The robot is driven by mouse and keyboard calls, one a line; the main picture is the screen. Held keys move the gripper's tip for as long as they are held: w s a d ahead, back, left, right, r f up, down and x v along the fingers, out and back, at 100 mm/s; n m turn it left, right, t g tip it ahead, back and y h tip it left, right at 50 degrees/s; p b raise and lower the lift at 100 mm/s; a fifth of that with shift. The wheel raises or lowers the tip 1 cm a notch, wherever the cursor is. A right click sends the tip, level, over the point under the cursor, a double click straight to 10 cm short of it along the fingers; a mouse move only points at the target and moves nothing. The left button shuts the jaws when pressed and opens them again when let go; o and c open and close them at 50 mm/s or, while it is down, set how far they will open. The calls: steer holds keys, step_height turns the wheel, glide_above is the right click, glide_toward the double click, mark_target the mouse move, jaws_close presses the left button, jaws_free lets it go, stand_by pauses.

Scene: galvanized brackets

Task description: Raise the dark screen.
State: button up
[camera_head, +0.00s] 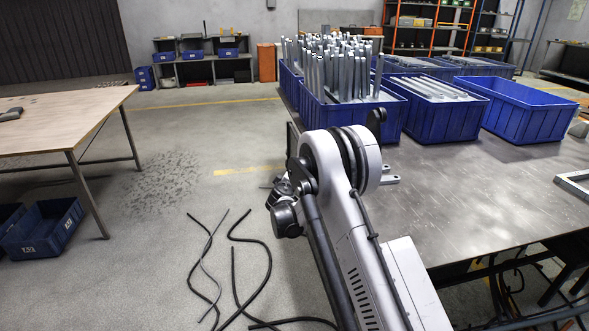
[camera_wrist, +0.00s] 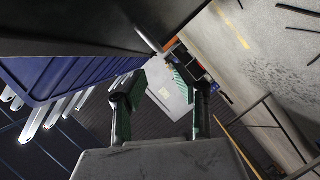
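A pale grey panel shows behind the gap, and I see nothing clearly held. The head view does not show the fingers clearly.
Blue crates, one full of upright galvanized brackets (camera_head: 343,75) and one empty (camera_head: 528,108), stand on the metal table (camera_head: 480,190). A wooden table (camera_head: 60,118) is at left. Black cables (camera_head: 250,265) lie on the floor, which is otherwise mostly clear between the tables.

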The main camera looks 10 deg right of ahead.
steer(key=b+x, duration=0.3)
steer(key=x, duration=0.8)
steer(key=shift+w+d+f, duration=0.15)
steer(key=shift+w, duration=0.1)
jaws_close()
